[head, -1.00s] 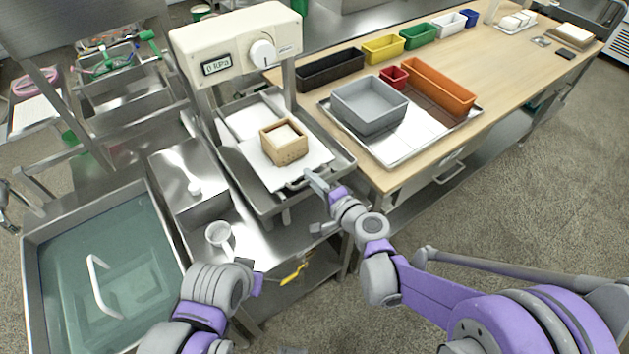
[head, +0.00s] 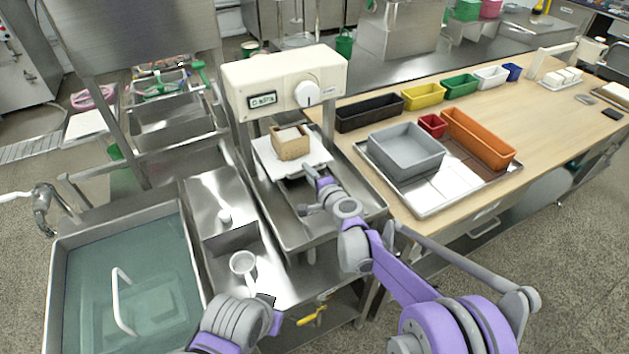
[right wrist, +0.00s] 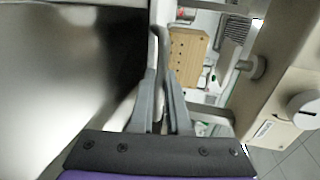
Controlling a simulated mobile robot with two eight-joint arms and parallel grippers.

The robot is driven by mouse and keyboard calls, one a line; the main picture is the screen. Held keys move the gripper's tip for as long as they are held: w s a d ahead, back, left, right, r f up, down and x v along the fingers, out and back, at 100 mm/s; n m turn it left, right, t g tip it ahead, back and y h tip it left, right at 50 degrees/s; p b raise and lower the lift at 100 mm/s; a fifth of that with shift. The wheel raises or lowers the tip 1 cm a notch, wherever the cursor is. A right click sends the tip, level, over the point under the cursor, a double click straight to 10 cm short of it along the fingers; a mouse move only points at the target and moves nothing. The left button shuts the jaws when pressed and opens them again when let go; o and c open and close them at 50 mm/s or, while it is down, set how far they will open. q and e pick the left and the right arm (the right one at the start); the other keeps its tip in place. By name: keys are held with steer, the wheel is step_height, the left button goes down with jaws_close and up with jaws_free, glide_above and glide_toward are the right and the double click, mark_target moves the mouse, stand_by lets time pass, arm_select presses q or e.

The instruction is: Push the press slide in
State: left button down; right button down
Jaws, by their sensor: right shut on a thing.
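The press slide (head: 268,160) is a flat white plate under the cream press head (head: 285,80).
A steel tray (head: 345,215) lies below and in front of the slide. A grey bin (head: 405,150) and an orange bin (head: 478,138) stand on the right table.

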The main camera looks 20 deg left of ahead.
steer(key=shift+w+a+r, duration=0.1)
steer(key=shift+w, duration=0.1)
steer(key=c, duration=1.3)
jaws_free()
steer(key=shift+o, duration=0.7)
steer(key=shift+a, duration=0.15)
steer(key=v, duration=1)
steer(key=shift+s+d, duration=0.25)
steer(key=shift+d, duration=0.1)
steer(key=s+d+r+n+g+h+p, duration=0.1)
steer(key=s+d+r+n+h+p, duration=0.15)
steer(key=s+d, duration=0.4)
steer(key=s+d+r+n+g+h+p, duration=0.1)
steer(key=s+d+r+n+g, duration=0.15)
steer(key=s+d, duration=0.4)
steer(key=s+d+f+n+g+h+p, duration=0.1)
steer(key=s+d+n+h+p, duration=0.1)
steer(key=s+d, duration=0.6)
steer(key=s+d+f+n+g+h+p, duration=0.1)
steer(key=s+d+h, duration=0.4)
steer(key=d, duration=0.8)
steer(key=s+n+p, duration=0.1)
steer(key=s, duration=0.2)
steer(key=shift+s+f, duration=0.15)
steer(key=shift+s, duration=0.15)
